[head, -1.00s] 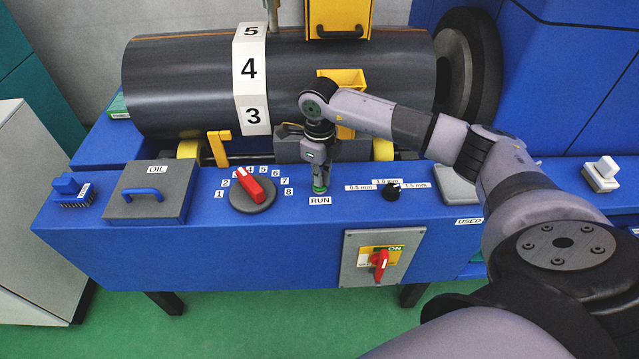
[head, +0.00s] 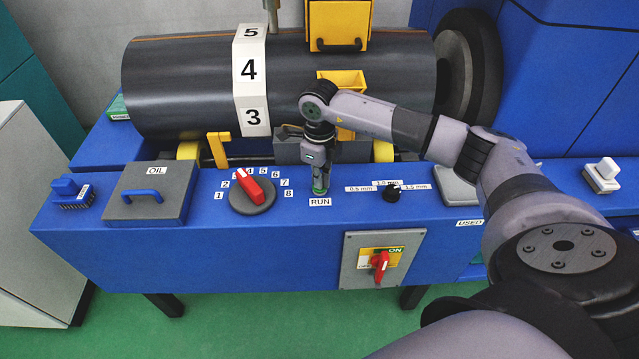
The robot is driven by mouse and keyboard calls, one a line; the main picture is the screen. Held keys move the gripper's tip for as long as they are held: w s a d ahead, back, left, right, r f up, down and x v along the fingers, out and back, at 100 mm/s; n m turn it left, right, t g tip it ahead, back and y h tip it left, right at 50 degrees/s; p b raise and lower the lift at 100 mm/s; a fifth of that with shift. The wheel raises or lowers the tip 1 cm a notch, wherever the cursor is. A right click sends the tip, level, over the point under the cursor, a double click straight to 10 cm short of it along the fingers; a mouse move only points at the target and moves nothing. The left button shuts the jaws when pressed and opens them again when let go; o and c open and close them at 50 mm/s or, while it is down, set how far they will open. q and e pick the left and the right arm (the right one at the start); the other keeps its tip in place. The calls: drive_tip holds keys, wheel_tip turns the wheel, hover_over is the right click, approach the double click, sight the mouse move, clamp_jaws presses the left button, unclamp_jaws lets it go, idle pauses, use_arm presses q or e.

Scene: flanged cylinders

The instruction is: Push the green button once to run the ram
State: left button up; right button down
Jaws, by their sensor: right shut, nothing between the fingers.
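The green button (head: 320,191) sits on the blue console above the RUN label (head: 320,202). Only its green edge shows below my right gripper (head: 320,184). The gripper is shut and empty, pointing straight down at the button; its tips hide most of it, and I cannot tell whether they touch or press it. The ram (head: 271,15) shows at the top, a grey rod above the black cylinder (head: 190,85) with its number strip 3, 4, 5. My left gripper is not in view.
A red main switch (head: 380,262) is on the front. A yellow box (head: 338,25) hangs above the cylinder.

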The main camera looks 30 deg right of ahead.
drive_tip(key=shift+r+p, duration=1.45)
drive_tip(key=shift+r, duration=1.1)
drive_tip(key=shift+f, duration=0.1)
